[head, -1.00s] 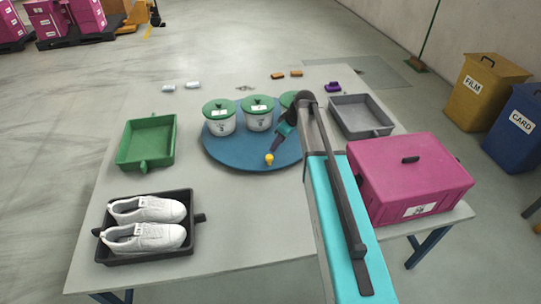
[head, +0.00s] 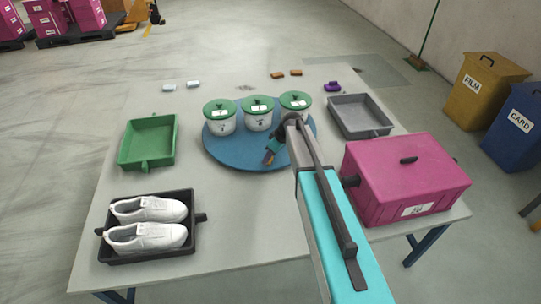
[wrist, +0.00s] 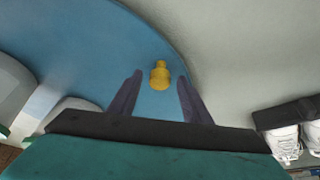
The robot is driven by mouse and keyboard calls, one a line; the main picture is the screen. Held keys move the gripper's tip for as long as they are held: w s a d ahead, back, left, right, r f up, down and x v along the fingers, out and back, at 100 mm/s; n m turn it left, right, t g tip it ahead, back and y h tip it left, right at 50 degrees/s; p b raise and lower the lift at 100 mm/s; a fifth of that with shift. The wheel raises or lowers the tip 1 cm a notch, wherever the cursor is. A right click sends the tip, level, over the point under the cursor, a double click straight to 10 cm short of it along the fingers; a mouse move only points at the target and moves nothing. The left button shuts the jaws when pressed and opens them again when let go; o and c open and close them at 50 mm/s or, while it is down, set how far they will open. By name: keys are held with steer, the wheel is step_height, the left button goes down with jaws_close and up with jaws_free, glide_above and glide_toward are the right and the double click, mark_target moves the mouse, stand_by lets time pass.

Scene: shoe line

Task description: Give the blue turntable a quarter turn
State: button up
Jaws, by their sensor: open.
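The blue turntable (head: 230,150) lies on the grey table, with white pots with green lids standing along its far side: a left pot (head: 220,121), a middle pot (head: 257,118) and a right pot (head: 295,106). My gripper (head: 269,161) is over the turntable's near part. In the wrist view my gripper (wrist: 158,98) is open, its two dark fingers on either side of a small yellow peg (wrist: 160,75) near the rim of the turntable (wrist: 105,50). I cannot tell whether the fingers touch the peg. In the head view the peg is mostly hidden by my gripper.
A green tray (head: 148,140) is left, a black tray (head: 200,232) with white shoes (head: 147,222) front left, a grey tray (head: 360,115) right. A pink box (head: 405,178) stands close beside my arm. Small blocks lie along the far edge. The table's front middle is clear.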

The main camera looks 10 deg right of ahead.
jaws_close()
stand_by(0.3)
stand_by(0.3)
